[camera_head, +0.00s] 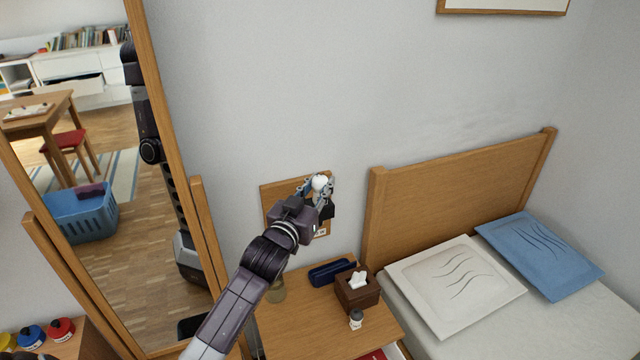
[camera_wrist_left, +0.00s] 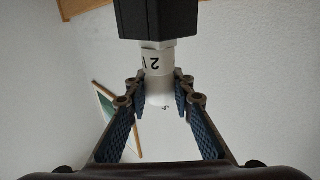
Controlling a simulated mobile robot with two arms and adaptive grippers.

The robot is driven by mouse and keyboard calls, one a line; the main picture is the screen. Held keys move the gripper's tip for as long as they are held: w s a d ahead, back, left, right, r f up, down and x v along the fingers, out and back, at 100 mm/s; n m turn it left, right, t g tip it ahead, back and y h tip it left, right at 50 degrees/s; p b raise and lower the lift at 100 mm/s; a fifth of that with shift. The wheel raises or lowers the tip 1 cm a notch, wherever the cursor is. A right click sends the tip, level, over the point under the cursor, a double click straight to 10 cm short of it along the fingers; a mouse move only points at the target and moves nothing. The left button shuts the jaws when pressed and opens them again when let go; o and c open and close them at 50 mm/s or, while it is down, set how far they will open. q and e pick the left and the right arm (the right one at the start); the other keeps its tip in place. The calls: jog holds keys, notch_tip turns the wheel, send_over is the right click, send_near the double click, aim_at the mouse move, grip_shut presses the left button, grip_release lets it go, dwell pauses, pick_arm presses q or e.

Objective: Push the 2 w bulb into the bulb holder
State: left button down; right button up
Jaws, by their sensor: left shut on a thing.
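My left gripper (camera_head: 318,186) is in front of the wooden board on the wall. In the left wrist view its fingers (camera_wrist_left: 160,90) are shut on the white 2 w bulb (camera_wrist_left: 157,62), one pad on each side. The bulb also shows as a white tip in the head view (camera_head: 320,182). The black bulb holder (camera_wrist_left: 157,18) is right at the bulb's labelled end and in line with it. How deep the bulb sits in it is hidden. In the head view a black part, likely the holder, is partly behind the gripper. My right gripper is out of view.
The wooden board (camera_head: 270,190) hangs above a nightstand (camera_head: 300,320) with a tissue box (camera_head: 357,292), a dark blue case (camera_head: 332,272) and a small jar (camera_head: 355,320). A tall mirror (camera_head: 110,240) stands left, a bed with a headboard (camera_head: 460,205) right.

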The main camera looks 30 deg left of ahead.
pick_arm(q)
jog(key=shift+f, duration=0.4)
jog(key=c, duration=1.6)
grip_release()
jog(key=s, duration=1.2)
jog(key=shift+d, duration=0.45)
